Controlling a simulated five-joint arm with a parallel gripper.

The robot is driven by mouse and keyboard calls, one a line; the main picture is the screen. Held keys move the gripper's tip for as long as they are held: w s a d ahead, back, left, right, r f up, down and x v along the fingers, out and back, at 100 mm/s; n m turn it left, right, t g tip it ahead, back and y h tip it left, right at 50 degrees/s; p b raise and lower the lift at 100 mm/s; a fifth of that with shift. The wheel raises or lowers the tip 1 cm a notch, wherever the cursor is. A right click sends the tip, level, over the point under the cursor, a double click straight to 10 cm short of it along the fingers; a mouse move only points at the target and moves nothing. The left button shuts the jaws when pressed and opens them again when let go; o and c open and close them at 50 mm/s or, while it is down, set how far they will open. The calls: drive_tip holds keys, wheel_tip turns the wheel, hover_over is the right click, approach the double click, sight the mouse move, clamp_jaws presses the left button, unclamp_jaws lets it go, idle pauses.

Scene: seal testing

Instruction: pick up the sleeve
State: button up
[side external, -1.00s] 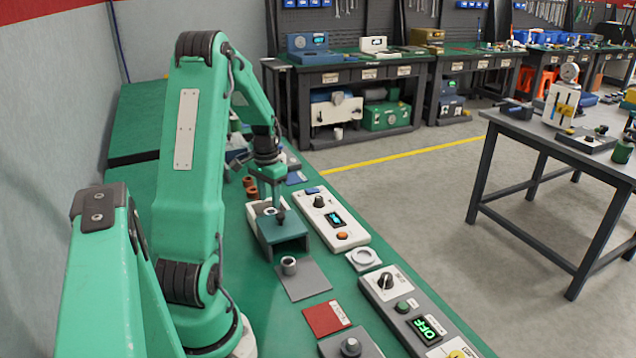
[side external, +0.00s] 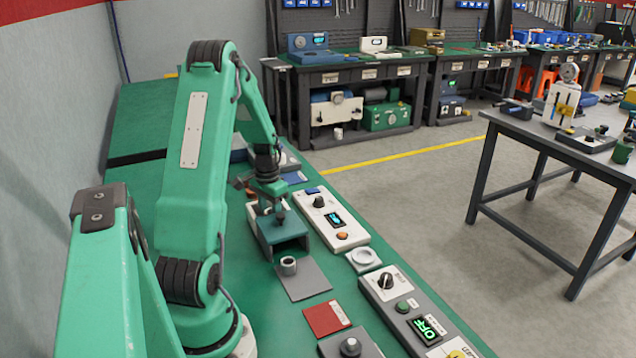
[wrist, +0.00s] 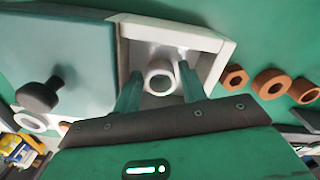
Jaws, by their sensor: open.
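A pale hollow sleeve (wrist: 160,77) stands inside an open white box (wrist: 222,45) in the wrist view. My gripper (wrist: 160,88) is open, with one green finger on each side of the sleeve; I cannot tell whether either touches it. In the side view, my gripper (side external: 267,207) is low at the white box (side external: 253,210), and the sleeve there is hidden. A teal cover (side external: 284,232) with a dark knob stands beside the box; it also shows in the wrist view (wrist: 55,45). Another grey hollow cylinder (side external: 288,266) stands on a grey square mat (side external: 308,282).
Several brown rings (wrist: 270,83) lie right of the box in the wrist view. A white control unit (side external: 333,218) stands right of the cover. A white ring holder (side external: 363,259), a red plate (side external: 326,318) and a switch box (side external: 404,310) are nearer the front.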

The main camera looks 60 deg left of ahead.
drive_tip(key=c, duration=0.9)
drive_tip(key=shift+r, duration=0.2)
drive_tip(key=shift+r, duration=0.5)
drive_tip(key=r, duration=0.3)
drive_tip(key=shift+w+d+r, duration=0.1)
drive_tip(key=shift+w+d, duration=0.1)
drive_tip(key=shift+d, duration=0.1)
drive_tip(key=w+d+r, duration=0.1)
drive_tip(key=d+r, duration=0.1)
drive_tip(key=d, duration=0.1)
drive_tip(key=w+d+r, duration=0.2)
drive_tip(key=d, duration=0.1)
drive_tip(key=w+d+r, duration=0.1)
drive_tip(key=d+r, duration=0.1)
drive_tip(key=d, duration=0.2)
drive_tip(key=shift+w+r, duration=0.2)
drive_tip(key=shift+w, duration=0.05)
